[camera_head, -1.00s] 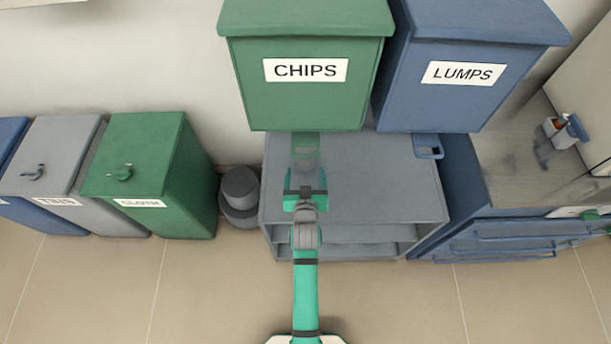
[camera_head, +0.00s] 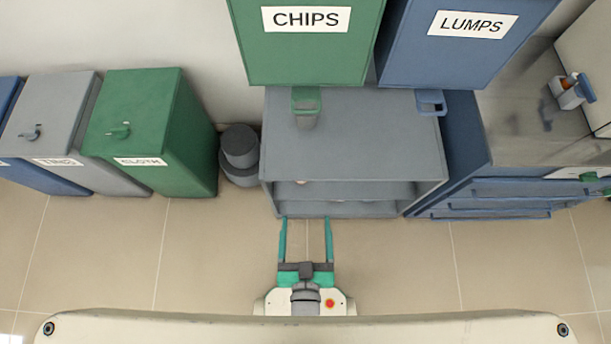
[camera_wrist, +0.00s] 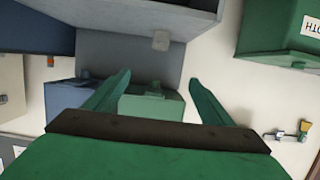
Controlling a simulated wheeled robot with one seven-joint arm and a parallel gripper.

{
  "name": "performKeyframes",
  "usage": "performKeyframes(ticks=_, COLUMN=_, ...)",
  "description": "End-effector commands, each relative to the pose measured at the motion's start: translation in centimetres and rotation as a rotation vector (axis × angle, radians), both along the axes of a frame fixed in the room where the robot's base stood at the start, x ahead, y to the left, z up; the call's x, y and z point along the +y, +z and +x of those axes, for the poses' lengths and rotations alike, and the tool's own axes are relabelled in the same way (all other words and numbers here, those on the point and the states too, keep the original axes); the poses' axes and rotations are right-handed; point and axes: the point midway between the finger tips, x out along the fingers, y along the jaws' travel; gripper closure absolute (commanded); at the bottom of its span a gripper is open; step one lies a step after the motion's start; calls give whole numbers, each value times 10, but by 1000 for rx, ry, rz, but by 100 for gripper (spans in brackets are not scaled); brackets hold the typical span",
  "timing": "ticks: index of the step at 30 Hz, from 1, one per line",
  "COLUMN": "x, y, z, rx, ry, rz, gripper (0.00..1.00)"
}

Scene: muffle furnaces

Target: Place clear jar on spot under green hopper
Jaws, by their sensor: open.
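The clear jar (camera_head: 307,121) stands on top of the grey shelf unit (camera_head: 375,150), below the spout (camera_head: 305,98) of the green hopper (camera_head: 305,50) labelled CHIPS. The spout partly hides it in the head view. In the wrist view, which is upside down, the jar (camera_wrist: 161,41) stands at the shelf top, apart from the spout. The spot under the jar cannot be made out. My gripper (camera_head: 306,222) is open and empty, in front of the shelf unit and well clear of the jar.
The blue LUMPS hopper (camera_head: 450,45) with its spout (camera_head: 431,101) is right of the green one. Green, grey and blue bins stand left, with a dark grey round container (camera_head: 240,155) beside the shelf. A workbench (camera_head: 530,110) stands right. The floor in front is free.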

Motion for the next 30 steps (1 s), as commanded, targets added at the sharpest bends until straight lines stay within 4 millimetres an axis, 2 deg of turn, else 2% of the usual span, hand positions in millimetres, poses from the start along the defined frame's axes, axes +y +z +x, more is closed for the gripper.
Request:
performKeyframes(ticks=1, x=0, y=10, z=-15, rx=0, ry=0, rz=0, gripper=24)
performKeyframes(ticks=3, x=0, y=23, z=-30, rx=-9, ry=-1, rz=0, gripper=24)
performKeyframes(ticks=9, x=1, y=50, z=-52, rx=-28, ry=-1, rz=1, gripper=24)
performKeyframes(ticks=30, x=1, y=54, z=-54, rx=-32, ry=-1, rz=1, gripper=24)
